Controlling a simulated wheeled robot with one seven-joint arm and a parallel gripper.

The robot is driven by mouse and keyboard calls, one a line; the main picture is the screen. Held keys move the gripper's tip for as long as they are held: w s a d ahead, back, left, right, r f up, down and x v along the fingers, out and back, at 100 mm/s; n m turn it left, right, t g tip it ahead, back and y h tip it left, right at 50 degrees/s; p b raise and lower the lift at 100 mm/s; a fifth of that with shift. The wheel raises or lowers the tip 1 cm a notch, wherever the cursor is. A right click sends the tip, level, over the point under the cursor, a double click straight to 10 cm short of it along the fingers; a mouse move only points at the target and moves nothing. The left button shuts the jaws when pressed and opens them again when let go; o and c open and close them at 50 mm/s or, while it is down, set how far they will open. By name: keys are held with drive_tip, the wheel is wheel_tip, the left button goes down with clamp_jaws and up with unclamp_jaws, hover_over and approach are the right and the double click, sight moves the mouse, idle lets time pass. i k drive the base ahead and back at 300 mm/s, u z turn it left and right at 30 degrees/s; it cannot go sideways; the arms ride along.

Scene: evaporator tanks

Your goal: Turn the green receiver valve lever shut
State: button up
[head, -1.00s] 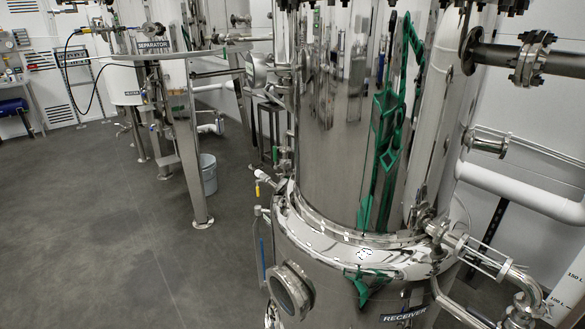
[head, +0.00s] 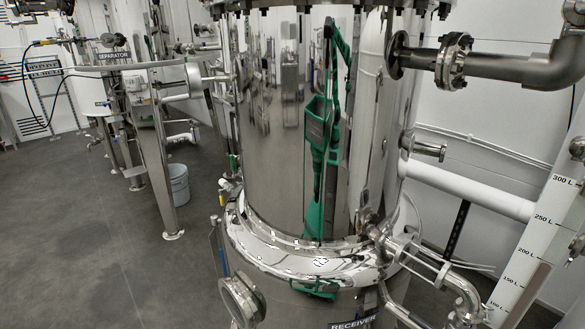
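The tank marked RECEIVER (head: 353,323) is a big shiny steel vessel with a round port (head: 240,300) low on its front left. A small upright green piece (head: 233,161) shows at the tank's left side, above a yellow handle (head: 222,183). It is too small to tell whether it is the valve lever or how it is set. A blue upright handle or strip (head: 222,258) shows lower down at the left. My gripper is not in view. A green, arm-like shape shows on the tank wall as a reflection.
Pipes and a flanged valve stand out from the tank's right side, near a white litre scale (head: 533,240). A dark pipe (head: 495,62) crosses at upper right. A steel stand leg (head: 160,170) and grey bucket (head: 179,184) are at left. The grey floor (head: 70,235) is clear at left.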

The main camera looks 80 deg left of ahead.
sight(232, 159)
drive_tip(key=z, duration=1)
drive_tip(key=k, duration=2.3)
drive_tip(key=u, duration=2.95)
drive_tip(key=i, duration=0.85)
drive_tip(key=u, duration=0.1)
